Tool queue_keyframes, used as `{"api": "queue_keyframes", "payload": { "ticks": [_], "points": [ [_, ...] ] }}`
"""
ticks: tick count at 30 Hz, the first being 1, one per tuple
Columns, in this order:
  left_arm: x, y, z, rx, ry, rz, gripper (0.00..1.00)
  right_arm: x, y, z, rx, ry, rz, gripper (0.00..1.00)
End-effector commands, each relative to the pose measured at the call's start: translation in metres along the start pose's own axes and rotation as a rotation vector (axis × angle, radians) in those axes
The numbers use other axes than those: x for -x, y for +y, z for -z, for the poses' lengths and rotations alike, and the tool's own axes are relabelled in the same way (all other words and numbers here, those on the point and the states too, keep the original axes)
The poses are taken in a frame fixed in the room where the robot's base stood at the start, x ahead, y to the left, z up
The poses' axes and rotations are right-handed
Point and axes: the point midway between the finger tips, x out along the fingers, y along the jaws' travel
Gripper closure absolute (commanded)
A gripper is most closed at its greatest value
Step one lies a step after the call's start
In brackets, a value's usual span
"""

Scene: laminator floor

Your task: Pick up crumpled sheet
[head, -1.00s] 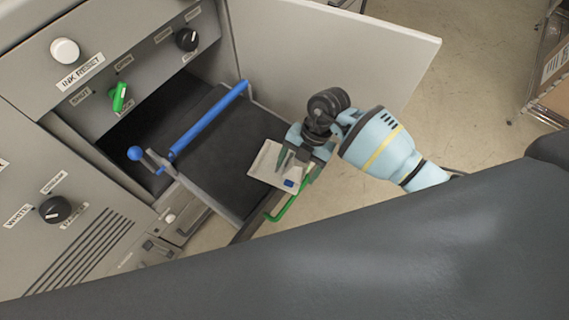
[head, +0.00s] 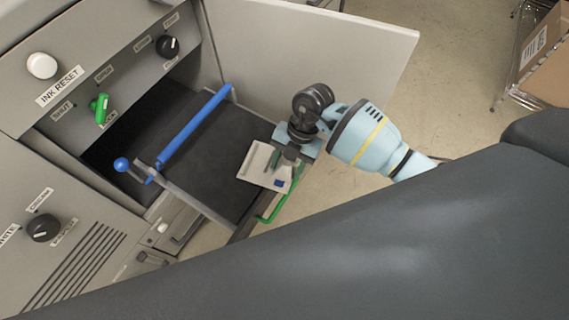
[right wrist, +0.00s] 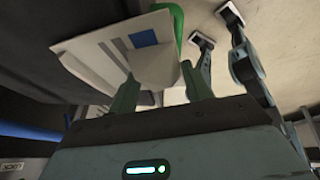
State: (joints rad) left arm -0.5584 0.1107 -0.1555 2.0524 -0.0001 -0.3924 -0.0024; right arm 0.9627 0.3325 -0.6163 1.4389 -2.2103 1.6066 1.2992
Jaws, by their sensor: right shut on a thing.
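The crumpled sheet (head: 262,167) is pale, with a small blue square, and is over the near right part of the black tray in the head view. My right gripper (head: 278,160) is shut on the sheet by its right side. In the right wrist view the sheet (right wrist: 110,52) looks bent and rises beyond the fingers (right wrist: 163,95), which hold its edge. I cannot tell whether the sheet still touches the tray. My left gripper is not in view.
The open drawer tray (head: 217,183) has a blue bar (head: 193,133) across it and a green handle (head: 274,208) at its front. An open grey door (head: 310,50) stands behind my right arm. A panel with a green lever (head: 99,108) and knobs is at the left.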

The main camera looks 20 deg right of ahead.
Motion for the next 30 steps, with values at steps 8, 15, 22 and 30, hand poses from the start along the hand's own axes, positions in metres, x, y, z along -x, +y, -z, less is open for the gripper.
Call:
{"api": "queue_keyframes", "payload": {
  "ticks": [8, 15, 22, 30],
  "points": [
    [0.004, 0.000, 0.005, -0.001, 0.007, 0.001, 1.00, 0.028, 0.000, 0.016, 0.002, -0.002, 0.002, 0.73],
    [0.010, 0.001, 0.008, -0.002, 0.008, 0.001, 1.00, 0.021, -0.037, 0.058, 0.003, -0.001, 0.001, 0.73],
    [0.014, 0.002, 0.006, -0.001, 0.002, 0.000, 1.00, 0.014, -0.071, 0.099, 0.002, 0.001, 0.001, 0.73],
    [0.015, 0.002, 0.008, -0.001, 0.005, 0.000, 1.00, 0.009, -0.095, 0.126, 0.000, 0.000, 0.001, 0.73]
  ]
}}
